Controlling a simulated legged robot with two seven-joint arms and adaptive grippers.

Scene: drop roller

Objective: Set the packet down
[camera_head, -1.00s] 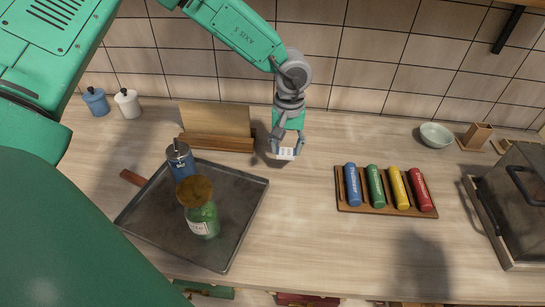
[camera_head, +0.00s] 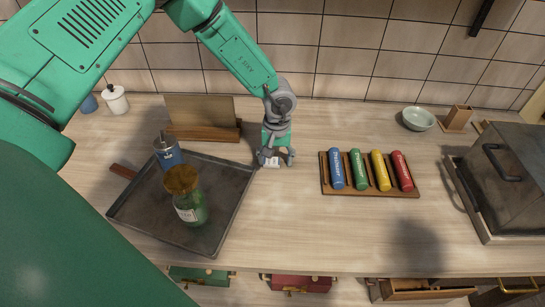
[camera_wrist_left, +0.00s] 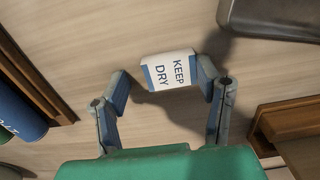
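The packet is a small white and blue packet (camera_wrist_left: 170,70) marked KEEP DRY. It lies on the wooden counter between the fingers of my left gripper (camera_wrist_left: 164,86), with a gap to the left finger; the right finger is close to its edge and I cannot tell whether it touches. In the head view the packet (camera_head: 272,163) shows small and pale below the fingertips. My left gripper (camera_head: 277,156) is open, pointing down, low over the counter. My right gripper is not in view.
A dark tray (camera_head: 225,215) with a blue bottle (camera_head: 168,152) and a green jar (camera_head: 188,203) is at left. A wooden stand (camera_head: 205,132) is behind it. A rack (camera_head: 372,192) with coloured rollers is at right, and bare counter lies in front.

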